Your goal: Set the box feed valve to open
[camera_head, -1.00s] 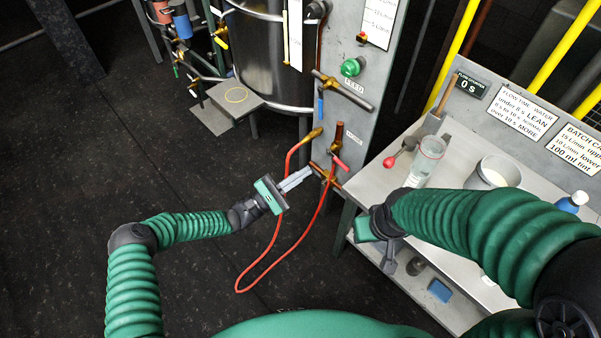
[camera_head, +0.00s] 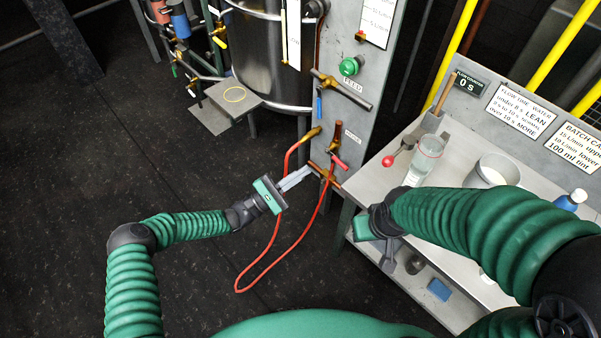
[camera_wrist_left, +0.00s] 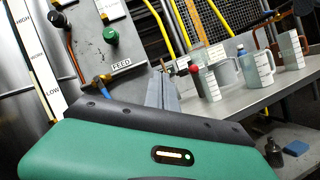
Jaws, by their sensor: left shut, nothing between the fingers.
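A grey panel carries a FEED label (camera_head: 352,87). Just below it is a brass valve on a grey pipe, with a blue handle (camera_head: 320,106) hanging straight down. Lower on the panel, a brass pipe (camera_head: 324,175) has a red handle (camera_head: 340,163) beside it. My left gripper (camera_head: 308,170) is shut and empty, its tips close to this lower pipe and below the blue handle; I cannot tell if they touch. In the left wrist view the fingers (camera_wrist_left: 163,92) point past the panel, right of the FEED label. My right gripper (camera_head: 390,262) hangs by the bench edge, its jaws unclear.
A red hose (camera_head: 262,278) loops down from the panel near my left gripper. A steel bench (camera_head: 376,182) on the right holds a clear jug (camera_head: 426,156), a white-filled jug (camera_head: 492,174) and a red-ended tool (camera_head: 388,161). A steel tank (camera_head: 265,55) stands behind. The floor at left is clear.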

